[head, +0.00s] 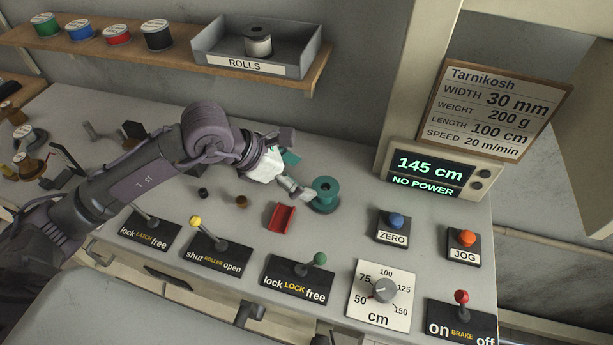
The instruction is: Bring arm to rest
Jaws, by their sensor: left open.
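My left arm comes in from the left over the grey workbench (225,285). Its left gripper (298,172) is open, with one dark finger up by the back and a lighter finger low beside a teal spool (325,192). The spool stands on the bench just right of the fingers; I cannot tell whether a finger touches it. Nothing shows held between the fingers. The wrist hides part of the bench behind it. My right gripper is not in view.
Levers line the front: latch (144,217), yellow roller (196,220), green lock (320,259) and red brake (461,297). A red tray (281,217), length dial (383,289), blue ZERO button (396,221) and orange JOG button (467,238) stand near. The display (432,175) reads 145 cm, NO POWER.

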